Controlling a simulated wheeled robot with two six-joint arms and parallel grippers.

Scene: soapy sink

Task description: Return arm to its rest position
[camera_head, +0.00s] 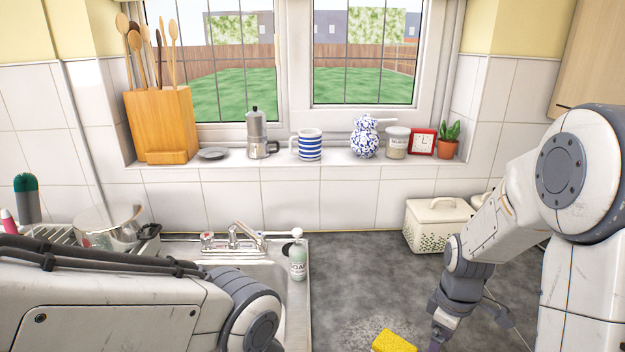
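My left arm (110,305) comes in from the left, across the front of the sink, and its end runs out of the bottom edge, so the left gripper is out of view. My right arm (495,225) reaches down from the right over the dark worktop. Its gripper (468,330) is low in the picture, just right of a yellow sponge (393,342). The gripper's lower end is small and partly cut off, so whether it is open or shut is unclear. I see no object held in it.
A soap bottle (298,262) stands at the sink's (262,272) right edge by the tap (240,238). A pot (108,228) is on the left. A cream box (436,225) stands at the back wall. The worktop (355,275) between soap and box is clear.

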